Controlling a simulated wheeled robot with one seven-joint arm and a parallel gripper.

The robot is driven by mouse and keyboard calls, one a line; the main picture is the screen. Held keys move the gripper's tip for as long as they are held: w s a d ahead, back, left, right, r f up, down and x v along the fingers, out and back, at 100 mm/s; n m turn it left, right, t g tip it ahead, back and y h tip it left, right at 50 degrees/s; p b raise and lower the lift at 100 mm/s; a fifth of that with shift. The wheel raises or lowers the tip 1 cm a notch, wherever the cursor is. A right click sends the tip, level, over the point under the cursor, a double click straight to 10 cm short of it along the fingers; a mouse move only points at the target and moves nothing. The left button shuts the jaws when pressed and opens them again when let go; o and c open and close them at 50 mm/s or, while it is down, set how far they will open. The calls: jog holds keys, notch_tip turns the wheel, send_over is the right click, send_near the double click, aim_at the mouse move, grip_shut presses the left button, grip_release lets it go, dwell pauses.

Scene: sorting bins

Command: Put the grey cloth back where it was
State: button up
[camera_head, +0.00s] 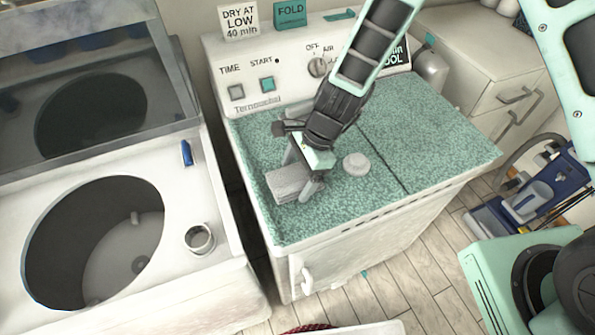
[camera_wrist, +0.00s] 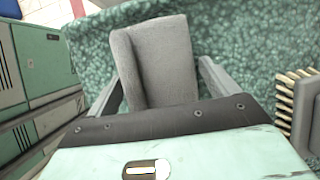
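The grey cloth (camera_head: 287,184) lies folded on the green speckled top of the dryer (camera_head: 262,222), near its left side. It also shows in the wrist view (camera_wrist: 165,62), with a fold along its left part. My gripper (camera_head: 302,174) is low over the cloth, pointing down. In the wrist view my gripper's fingers (camera_wrist: 165,85) stand apart, one on each side of the cloth. A small gap shows at the right finger; the left finger is close to the cloth's edge, and I cannot tell if it touches.
A round pale brush (camera_head: 356,166) stands on the dryer top just right of my gripper; its bristles show in the wrist view (camera_wrist: 297,80). An open washer (camera_head: 180,275) with a metal cup (camera_head: 199,240) on it is to the left. The dryer top's right half is clear.

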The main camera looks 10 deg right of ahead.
jog(key=shift+o, duration=0.6)
jog(key=shift+r, duration=0.15)
jog(key=shift+r, duration=0.15)
jog(key=b+v, duration=0.2)
jog(key=v, duration=1)
jog(key=s+d+r+n+h, duration=0.1)
jog(key=s+r+n, duration=0.2)
jog(key=s+n, duration=0.3)
jog(key=s+d+r+n+h, duration=0.1)
jog(key=s+d+r+n, duration=0.1)
jog(key=s+n, duration=0.4)
jog(key=s+d+r+n+t+h, duration=0.1)
jog(key=s+r+n, duration=0.3)
jog(key=s+n, duration=0.3)
jog(key=n, duration=0.3)
jog(key=shift+d+n+h, duration=0.3)
jog(key=shift+d+h, duration=0.1)
jog(key=shift+s+r, duration=0.1)
